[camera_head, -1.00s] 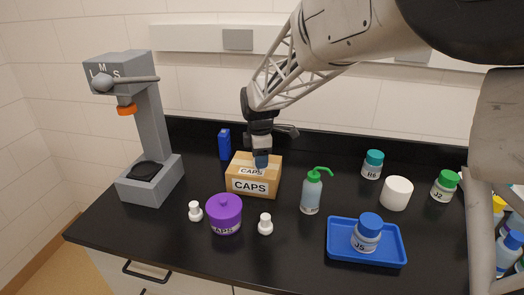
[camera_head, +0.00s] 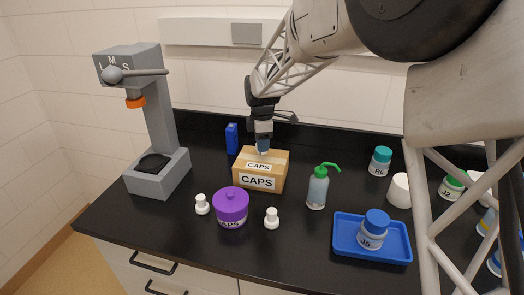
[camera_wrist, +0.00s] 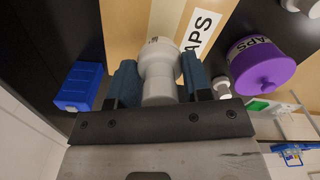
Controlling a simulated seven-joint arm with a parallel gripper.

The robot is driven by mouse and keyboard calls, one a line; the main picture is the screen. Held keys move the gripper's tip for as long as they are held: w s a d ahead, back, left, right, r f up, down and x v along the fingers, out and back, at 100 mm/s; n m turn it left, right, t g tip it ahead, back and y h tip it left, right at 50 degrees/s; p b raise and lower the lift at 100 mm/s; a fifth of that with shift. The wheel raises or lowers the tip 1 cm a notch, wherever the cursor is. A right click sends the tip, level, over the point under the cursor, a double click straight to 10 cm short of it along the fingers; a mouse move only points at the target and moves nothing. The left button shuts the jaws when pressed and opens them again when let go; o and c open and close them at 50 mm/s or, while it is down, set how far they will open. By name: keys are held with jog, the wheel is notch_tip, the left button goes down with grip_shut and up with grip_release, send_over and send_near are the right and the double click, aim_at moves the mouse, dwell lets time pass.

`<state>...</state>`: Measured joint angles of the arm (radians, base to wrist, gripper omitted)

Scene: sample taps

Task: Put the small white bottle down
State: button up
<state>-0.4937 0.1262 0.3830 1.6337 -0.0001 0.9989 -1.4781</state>
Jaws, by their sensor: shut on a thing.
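My gripper (camera_head: 263,146) is over the back part of the cardboard CAPS box (camera_head: 258,183), its fingers pointing down. In the wrist view, the blue fingers (camera_wrist: 158,82) are shut on a small white bottle (camera_wrist: 158,60), one on each side. The box (camera_wrist: 125,25) lies beyond the bottle there; I cannot tell whether they touch. In the head view the fingers hide the held bottle. Two similar small white bottles stand on the black bench: one (camera_head: 202,205) left of the purple CAPS jar (camera_head: 231,207), one (camera_head: 272,219) right of it.
A grey press (camera_head: 158,130) is at the left. A green-topped wash bottle (camera_head: 317,188) is right of the box. A blue tray (camera_head: 345,247) holds jar J5 (camera_head: 371,232). Bare bench lies between press and box.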

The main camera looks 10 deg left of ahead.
jog(key=shift+f, duration=1.75)
jog(key=shift+f, duration=0.15)
jog(key=o, duration=0.9)
notch_tip(320, 180, up, 12)
jog(key=shift+r, duration=0.15)
jog(key=shift+d, duration=0.15)
